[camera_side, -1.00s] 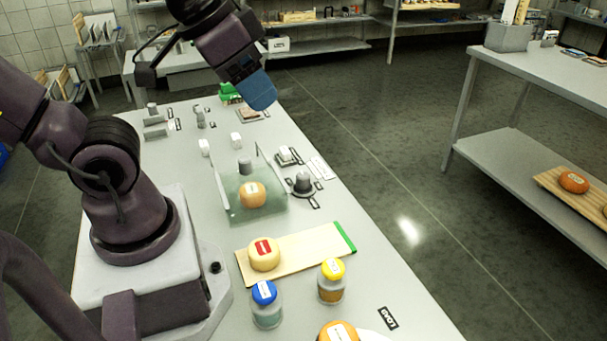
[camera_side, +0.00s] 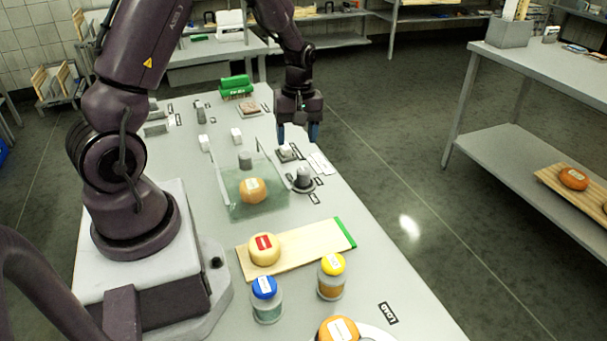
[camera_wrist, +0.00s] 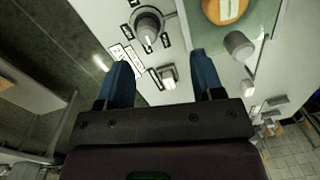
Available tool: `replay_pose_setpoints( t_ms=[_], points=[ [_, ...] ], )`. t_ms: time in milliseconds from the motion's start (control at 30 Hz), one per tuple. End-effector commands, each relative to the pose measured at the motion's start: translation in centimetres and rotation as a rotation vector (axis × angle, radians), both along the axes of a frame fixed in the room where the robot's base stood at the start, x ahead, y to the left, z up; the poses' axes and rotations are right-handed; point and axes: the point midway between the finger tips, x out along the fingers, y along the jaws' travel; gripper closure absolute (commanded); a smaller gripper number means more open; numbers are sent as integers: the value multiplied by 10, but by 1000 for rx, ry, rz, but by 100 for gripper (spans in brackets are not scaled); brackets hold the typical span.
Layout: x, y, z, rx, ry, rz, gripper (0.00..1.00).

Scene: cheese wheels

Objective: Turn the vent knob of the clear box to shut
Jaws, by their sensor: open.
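The clear box (camera_side: 234,208) stands on the grey table with an orange cheese wheel (camera_side: 252,190) inside; part of it shows at the top of the wrist view (camera_wrist: 260,22). A grey round knob (camera_side: 303,181) with a pale pointer line sits on a dark base right of the box, with small labels around it; it also shows in the wrist view (camera_wrist: 147,26). The label words are too small to read. A grey cylinder (camera_side: 245,161) stands at the box's far side. My gripper (camera_side: 298,136) points down, open and empty, above and beyond the knob.
A small white-topped switch (camera_side: 287,151) lies below my gripper, near white cards (camera_side: 321,163). A board (camera_side: 300,250) with a cheese wheel and two jars (camera_side: 266,302) (camera_side: 331,280) stand nearer. The table's right edge is close.

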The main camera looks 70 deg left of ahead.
Motion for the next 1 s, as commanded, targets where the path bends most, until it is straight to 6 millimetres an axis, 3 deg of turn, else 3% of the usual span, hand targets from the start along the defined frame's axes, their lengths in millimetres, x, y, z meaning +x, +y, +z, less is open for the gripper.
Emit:
replay_pose_setpoints(
  t_ms=[133, 367, 467, 800, 1000],
  points=[
    [19, 12, 3, 37, -53, 196, 39],
    [21, 12, -4, 43, -59, 298, 39],
    [20, 12, -17, 43, -57, 297, 39],
    [20, 11, -87, 42, -55, 295, 39],
    [20, 11, -116, 42, -58, 294, 39]
  ],
)
